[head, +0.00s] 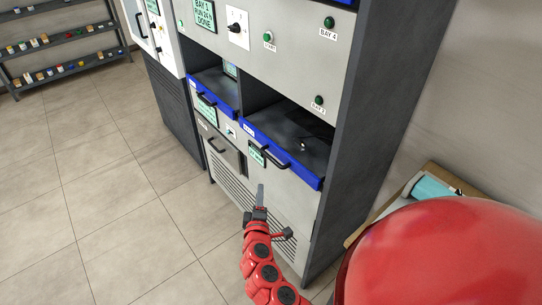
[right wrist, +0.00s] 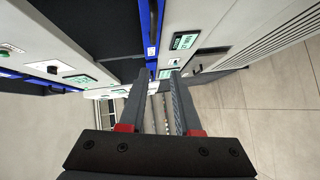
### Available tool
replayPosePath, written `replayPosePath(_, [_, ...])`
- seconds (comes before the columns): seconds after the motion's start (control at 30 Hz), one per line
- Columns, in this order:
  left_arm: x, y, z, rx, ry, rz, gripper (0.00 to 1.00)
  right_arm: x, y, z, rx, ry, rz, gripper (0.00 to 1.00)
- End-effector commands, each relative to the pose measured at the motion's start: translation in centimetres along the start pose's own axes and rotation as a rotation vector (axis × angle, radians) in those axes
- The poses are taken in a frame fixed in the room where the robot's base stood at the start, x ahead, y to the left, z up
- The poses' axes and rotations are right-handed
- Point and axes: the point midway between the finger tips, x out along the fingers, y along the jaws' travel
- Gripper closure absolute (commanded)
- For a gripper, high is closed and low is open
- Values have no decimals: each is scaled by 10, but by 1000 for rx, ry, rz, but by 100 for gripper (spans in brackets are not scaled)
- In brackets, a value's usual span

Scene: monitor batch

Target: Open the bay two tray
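In the head view a grey cabinet has two blue-edged trays, a left one (head: 222,101) and a right one (head: 300,171), each below a dark opening. The small labels on their blue edges are unreadable, so I cannot tell which is bay two. Dark handles show at the left tray (head: 207,100) and below the right tray's edge (head: 270,158). My right gripper (head: 260,190) is in front of the cabinet, below the right tray's handle and apart from it. In the right wrist view its two fingers (right wrist: 158,78) stand apart with nothing between them. My left gripper is out of view.
A display reading BAY 1 DONE (head: 204,13), a knob (head: 238,28) and green buttons (head: 268,37) are on the upper panel. A lower handle (head: 216,146) is at left. A shelf with small items (head: 66,50) stands far left. The floor (head: 110,200) at left is clear.

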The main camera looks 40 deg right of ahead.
Motion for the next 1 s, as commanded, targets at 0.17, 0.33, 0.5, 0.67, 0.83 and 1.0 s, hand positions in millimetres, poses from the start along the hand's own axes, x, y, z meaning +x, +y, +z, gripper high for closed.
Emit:
replayPosePath(0.17, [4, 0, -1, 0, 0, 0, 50, 3, 15, 18, -14, -82, 23, 68])
replayPosePath(0.33, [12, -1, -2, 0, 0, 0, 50, 24, 16, 21, -15, -88, 22, 68])
replayPosePath(0.5, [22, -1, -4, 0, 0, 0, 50, 56, 18, 23, -13, -86, 23, 68])
replayPosePath(0.67, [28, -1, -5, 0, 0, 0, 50, 86, 18, 26, -13, -85, 21, 68])
replayPosePath(0.83, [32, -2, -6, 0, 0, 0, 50, 117, 17, 28, -13, -85, 20, 68])
replayPosePath(1.0, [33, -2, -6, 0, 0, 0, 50, 144, 18, 30, -13, -83, 22, 68])
